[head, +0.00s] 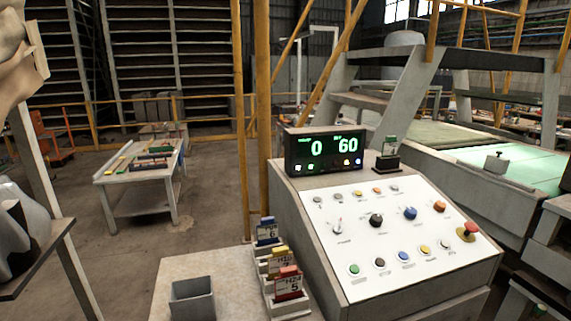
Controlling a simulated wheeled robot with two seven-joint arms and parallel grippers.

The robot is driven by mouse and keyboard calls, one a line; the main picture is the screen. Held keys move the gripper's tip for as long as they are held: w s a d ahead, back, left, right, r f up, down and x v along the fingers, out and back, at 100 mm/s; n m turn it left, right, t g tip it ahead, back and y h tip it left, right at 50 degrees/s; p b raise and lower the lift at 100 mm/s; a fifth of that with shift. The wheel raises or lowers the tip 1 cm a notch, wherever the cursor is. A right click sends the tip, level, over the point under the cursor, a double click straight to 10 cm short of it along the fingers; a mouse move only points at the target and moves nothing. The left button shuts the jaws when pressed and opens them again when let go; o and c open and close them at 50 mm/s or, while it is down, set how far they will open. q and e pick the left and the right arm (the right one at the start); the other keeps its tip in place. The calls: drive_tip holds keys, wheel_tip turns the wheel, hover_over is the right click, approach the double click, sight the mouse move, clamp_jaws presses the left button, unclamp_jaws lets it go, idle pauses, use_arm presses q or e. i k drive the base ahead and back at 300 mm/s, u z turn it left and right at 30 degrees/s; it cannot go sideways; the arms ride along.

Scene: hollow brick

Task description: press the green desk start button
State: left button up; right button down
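The sloped white control panel (395,240) sits on a grey desk console right of the middle in the head view. A green button (354,269) is at the left end of its bottom row, beside a black button (379,263) and a blue one (403,256). Nothing covers the green button. The label under it is too small to read. Neither of my grippers is in view, so their state does not show.
A display (324,151) reading 0 and 60 stands behind the panel. A red mushroom button (470,230) is at the panel's right. Coloured card holders (288,283) and a grey bin (193,299) stand left of the console. A yellow post (262,120) rises behind.

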sight(353, 269)
drive_tip(key=k, duration=0.95)
drive_tip(key=z, duration=0.45)
